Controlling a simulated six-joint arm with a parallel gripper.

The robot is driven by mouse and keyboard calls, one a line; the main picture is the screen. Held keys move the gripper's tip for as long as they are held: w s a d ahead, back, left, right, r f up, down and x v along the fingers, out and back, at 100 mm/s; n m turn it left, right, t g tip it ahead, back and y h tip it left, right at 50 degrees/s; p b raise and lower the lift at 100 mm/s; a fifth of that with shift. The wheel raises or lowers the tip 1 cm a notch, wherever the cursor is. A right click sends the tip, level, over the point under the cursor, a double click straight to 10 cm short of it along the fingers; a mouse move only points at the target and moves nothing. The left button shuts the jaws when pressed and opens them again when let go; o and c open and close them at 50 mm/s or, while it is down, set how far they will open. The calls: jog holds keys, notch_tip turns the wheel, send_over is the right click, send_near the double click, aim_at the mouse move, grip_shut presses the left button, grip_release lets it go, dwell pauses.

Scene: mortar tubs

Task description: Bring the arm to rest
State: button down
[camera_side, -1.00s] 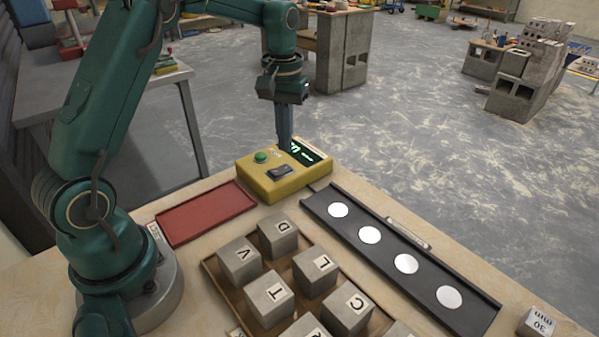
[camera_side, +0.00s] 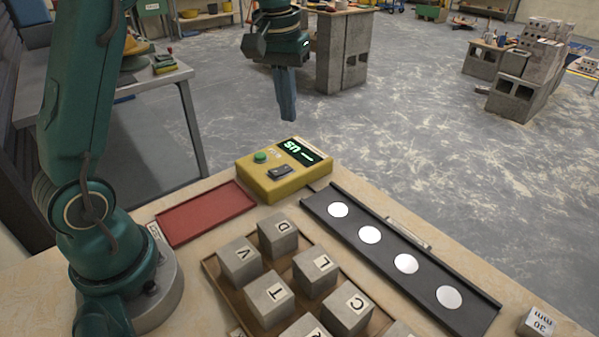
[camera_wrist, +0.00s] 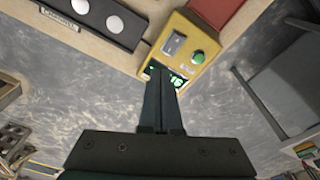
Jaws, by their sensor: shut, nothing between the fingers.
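My gripper (camera_side: 287,116) is shut and empty. In the side view it hangs fingers-down in the air, above and beyond the yellow box (camera_side: 262,187), apart from it. The box has a green button (camera_side: 260,157), a dark rocker switch (camera_side: 280,172) and a lit display (camera_side: 302,151) with green characters. In the wrist view my closed fingers (camera_wrist: 160,84) overlap the box's display edge, and the yellow box (camera_wrist: 194,40) shows with its button and switch.
A red tray (camera_side: 205,213) lies left of the box. A wooden tray (camera_side: 212,268) holds several lettered grey blocks. A black rail (camera_side: 385,262) with several white discs lies to the right. A numbered block (camera_side: 537,323) sits at the front right. Open floor lies beyond the table.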

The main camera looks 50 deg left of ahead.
jog(key=s+d+r+m+t, duration=0.3)
jog(key=s+d+r, duration=0.25)
jog(key=s, duration=0.35)
jog(key=s+d+f+m+t, duration=0.1)
jog(key=s+d+f+m, duration=0.1)
jog(key=s+f, duration=0.4)
jog(key=shift+s+f, duration=0.3)
jog(key=shift+s, duration=0.65)
